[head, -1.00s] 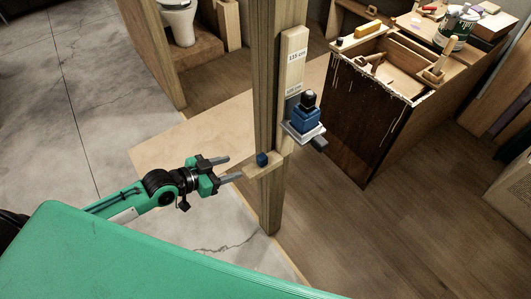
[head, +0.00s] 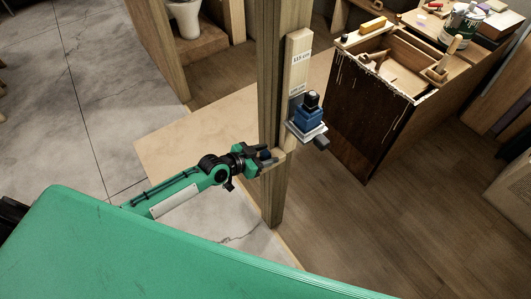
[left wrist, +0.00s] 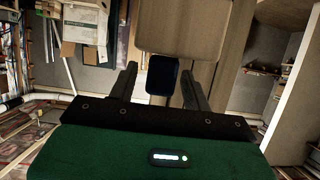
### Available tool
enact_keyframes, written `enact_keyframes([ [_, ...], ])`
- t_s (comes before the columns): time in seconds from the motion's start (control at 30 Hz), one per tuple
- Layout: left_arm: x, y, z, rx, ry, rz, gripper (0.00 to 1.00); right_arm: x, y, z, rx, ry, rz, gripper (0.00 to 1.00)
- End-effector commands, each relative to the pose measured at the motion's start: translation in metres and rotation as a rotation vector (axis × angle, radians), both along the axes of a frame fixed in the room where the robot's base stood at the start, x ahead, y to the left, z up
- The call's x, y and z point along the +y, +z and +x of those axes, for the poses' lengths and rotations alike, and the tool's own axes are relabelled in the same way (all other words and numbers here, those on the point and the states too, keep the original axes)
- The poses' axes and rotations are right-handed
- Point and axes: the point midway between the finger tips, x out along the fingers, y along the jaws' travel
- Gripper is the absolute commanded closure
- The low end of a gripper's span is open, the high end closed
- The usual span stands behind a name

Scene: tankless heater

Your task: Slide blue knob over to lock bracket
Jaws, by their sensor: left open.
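The small dark blue knob (head: 265,154) sits on a short wooden bracket piece (head: 281,157) on the side of the wooden post. In the head view my left gripper (head: 268,157) is at the knob and partly covers it. The left wrist view shows the blue knob (left wrist: 162,75) between the two open fingers, with a gap on each side. The left gripper (left wrist: 159,85) is open and holds nothing. A blue block-shaped device (head: 308,118) with a black top sits on a grey plate farther up the post. My right gripper is not in view.
The upright wooden post (head: 270,70) stands beside the gripper. A brown workbench (head: 370,110) with a tool tray and a paint can (head: 458,28) stands at the back right. The wooden floor (head: 420,210) at right is clear.

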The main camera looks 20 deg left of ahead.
Motion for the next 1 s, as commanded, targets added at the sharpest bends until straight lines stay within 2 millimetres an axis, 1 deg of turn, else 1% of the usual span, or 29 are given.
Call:
enact_keyframes([
  [0.2, 0.000, 0.000, 0.000, 0.000, 0.000, 0.000, 0.51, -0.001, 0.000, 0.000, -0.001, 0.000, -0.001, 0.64],
  [0.27, 0.000, 0.000, 0.000, 0.000, 0.000, 0.000, 0.61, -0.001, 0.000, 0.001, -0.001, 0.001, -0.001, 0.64],
  [0.3, 0.000, 0.000, 0.000, 0.000, 0.000, 0.000, 0.69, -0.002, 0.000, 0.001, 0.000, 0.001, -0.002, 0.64],
  [0.47, 0.000, 0.000, 0.000, 0.000, 0.000, 0.000, 1.00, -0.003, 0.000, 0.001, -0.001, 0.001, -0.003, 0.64],
  [0.67, 0.002, -0.001, -0.002, 0.000, 0.000, 0.001, 1.00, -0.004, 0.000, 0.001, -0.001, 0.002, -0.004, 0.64],
  [0.77, 0.008, -0.002, -0.009, 0.001, 0.000, 0.004, 1.00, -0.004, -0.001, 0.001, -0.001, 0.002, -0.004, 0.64],
  [0.9, 0.019, -0.002, -0.023, 0.001, 0.000, 0.005, 1.00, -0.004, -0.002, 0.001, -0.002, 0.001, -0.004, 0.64],
  [1.0, 0.022, -0.001, -0.027, 0.001, 0.000, 0.002, 1.00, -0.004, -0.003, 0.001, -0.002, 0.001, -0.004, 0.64],
])
